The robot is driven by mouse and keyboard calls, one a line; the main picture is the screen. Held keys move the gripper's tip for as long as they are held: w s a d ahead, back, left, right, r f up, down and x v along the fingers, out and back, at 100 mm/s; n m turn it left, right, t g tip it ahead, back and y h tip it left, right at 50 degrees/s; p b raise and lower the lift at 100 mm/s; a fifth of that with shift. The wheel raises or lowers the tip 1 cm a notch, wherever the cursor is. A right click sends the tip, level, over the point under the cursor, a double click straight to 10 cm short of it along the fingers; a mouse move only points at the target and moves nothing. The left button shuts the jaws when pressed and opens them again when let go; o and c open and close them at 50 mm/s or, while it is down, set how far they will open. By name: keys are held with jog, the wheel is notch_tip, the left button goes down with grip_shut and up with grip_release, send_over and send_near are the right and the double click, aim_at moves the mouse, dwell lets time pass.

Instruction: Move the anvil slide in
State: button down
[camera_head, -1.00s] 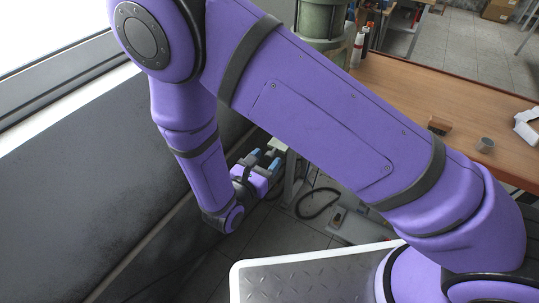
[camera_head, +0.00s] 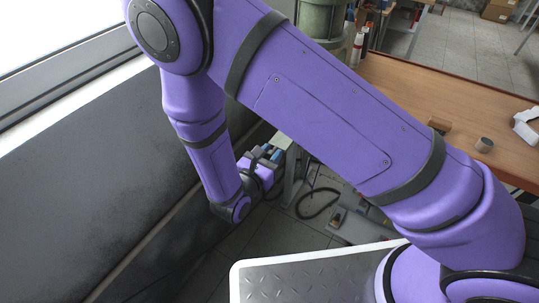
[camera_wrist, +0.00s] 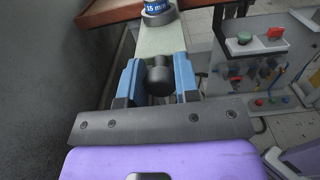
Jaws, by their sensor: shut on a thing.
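In the wrist view, a round black knob (camera_wrist: 159,80) sits between the two blue fingers of my gripper (camera_wrist: 158,70), which is shut on it. Beyond the knob, a pale grey-green bar (camera_wrist: 161,36) runs away from me. A round blue piece marked "15 mm" (camera_wrist: 155,6) stands at the bar's far end. I take the knob and bar as parts of the anvil slide, but cannot see how they join. In the head view, my gripper (camera_head: 270,153) is low beside the dark wall, and the knob is hidden.
A panel with a green button (camera_wrist: 244,38) and a red button (camera_wrist: 275,32) stands right of the bar. Coloured tubes and fittings lie below it. The dark wall (camera_head: 90,190) is close on the left. A wooden bench (camera_head: 440,90) is at right.

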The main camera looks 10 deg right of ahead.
jog(key=x, duration=1.2)
jog(key=shift+w+d, duration=0.15)
jog(key=c, duration=0.9)
grip_release()
jog(key=shift+w+d, duration=0.1)
jog(key=shift+o, duration=0.2)
jog(key=v, duration=1.1)
jog(key=shift+w, duration=0.1)
